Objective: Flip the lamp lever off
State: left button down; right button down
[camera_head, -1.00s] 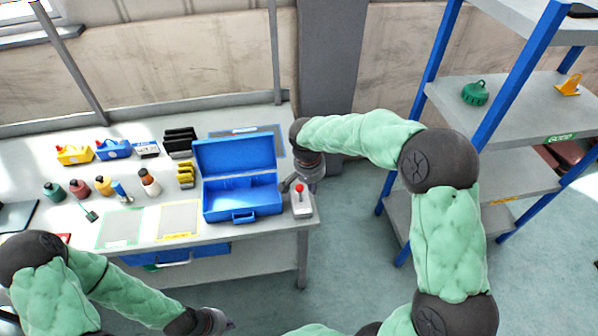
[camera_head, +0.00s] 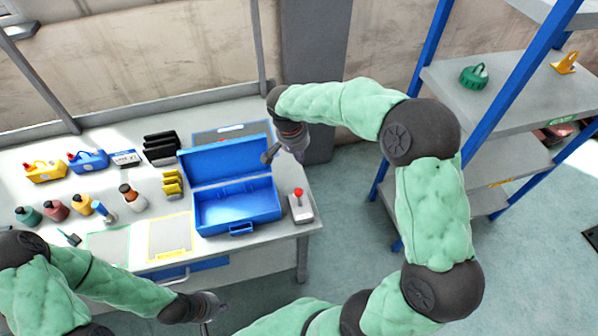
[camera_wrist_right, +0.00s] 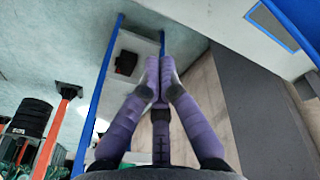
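The lamp lever is a small pale box (camera_head: 301,211) with a red-knobbed lever (camera_head: 298,192) on top. It stands on the table at the front right corner, just right of the blue toolbox. I cannot tell clearly which way the lever leans. My right gripper (camera_head: 268,157) is above and behind the lever box, by the right edge of the toolbox lid, apart from the lever. In the right wrist view its purple fingers (camera_wrist_right: 159,66) meet at the tips with nothing between them. My left gripper (camera_head: 217,308) is low, in front of the table, its fingers too small to read.
The open blue toolbox (camera_head: 238,208) sits left of the lever box. Bottles, cans and black and yellow parts stand further left on the table (camera_head: 120,228). A blue-post shelf (camera_head: 495,98) stands at the right. Floor is clear between table and shelf.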

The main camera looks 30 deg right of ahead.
aim_at(299, 197)
jog(key=f+b, duration=0.1)
jog(key=f, duration=0.2)
jog(key=d+f, duration=0.1)
jog(key=f, duration=0.2)
jog(key=d+f+b, duration=0.1)
jog(key=f, duration=0.2)
jog(key=shift+w+f+b, duration=0.1)
jog(key=shift+f+b, duration=0.25)
jog(key=shift+f, duration=0.05)
jog(key=shift+s+a+r, duration=0.25)
jog(key=shift+s+a, duration=0.3)
jog(key=shift+a, duration=0.05)
jog(key=shift+s+a+r, duration=0.2)
jog(key=shift+s+a, duration=0.3)
jog(key=shift+a, duration=0.1)
jog(key=shift+s+a, duration=0.25)
jog(key=shift+a, duration=0.05)
jog(key=shift+r, duration=0.1)
jog(key=shift+b, duration=0.3)
